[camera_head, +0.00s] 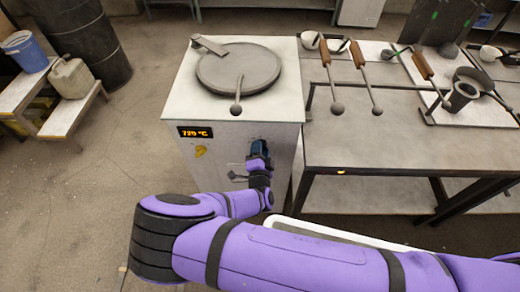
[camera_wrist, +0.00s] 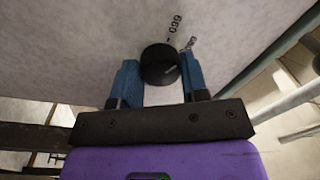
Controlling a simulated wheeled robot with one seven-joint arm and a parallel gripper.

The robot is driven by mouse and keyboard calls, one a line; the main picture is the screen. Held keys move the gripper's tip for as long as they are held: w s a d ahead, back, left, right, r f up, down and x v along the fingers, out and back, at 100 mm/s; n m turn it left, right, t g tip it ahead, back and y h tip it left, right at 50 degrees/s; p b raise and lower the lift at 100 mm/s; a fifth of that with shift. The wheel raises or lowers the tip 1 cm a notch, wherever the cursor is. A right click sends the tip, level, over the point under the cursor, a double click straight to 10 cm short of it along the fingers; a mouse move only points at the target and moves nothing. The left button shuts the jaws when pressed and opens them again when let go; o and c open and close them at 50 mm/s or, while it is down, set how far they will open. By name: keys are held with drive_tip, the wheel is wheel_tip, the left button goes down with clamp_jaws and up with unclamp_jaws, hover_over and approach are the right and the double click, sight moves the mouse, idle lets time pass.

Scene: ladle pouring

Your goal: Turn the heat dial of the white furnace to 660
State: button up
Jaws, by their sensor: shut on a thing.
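The white furnace (camera_head: 234,110) stands upright left of the table, with a round grey lid (camera_head: 238,68) on top. Its orange display (camera_head: 194,132) appears to read 720 °C. In the wrist view the black heat dial (camera_wrist: 158,62) sits on the white front panel, with a light pointer mark on its right side. A printed 660 (camera_wrist: 174,28) shows above it, and another label to the right is too blurred to read. My gripper (camera_wrist: 160,68) has its two blue fingers on either side of the dial, shut on it. In the head view my gripper (camera_head: 259,150) hides the dial.
The metal table (camera_head: 385,140) right of the furnace holds several wooden-handled ladles (camera_head: 357,55) and a crucible (camera_head: 462,95). A black drum (camera_head: 85,40), a blue bucket (camera_head: 25,52) and a canister (camera_head: 71,78) stand at left. Floor left of the furnace is clear.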

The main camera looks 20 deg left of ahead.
drive_tip(key=n, duration=0.5)
drive_tip(key=shift+f, duration=0.1)
drive_tip(key=shift+n, duration=0.4)
drive_tip(key=o, duration=0.9)
drive_tip(key=shift+s+d, duration=0.1)
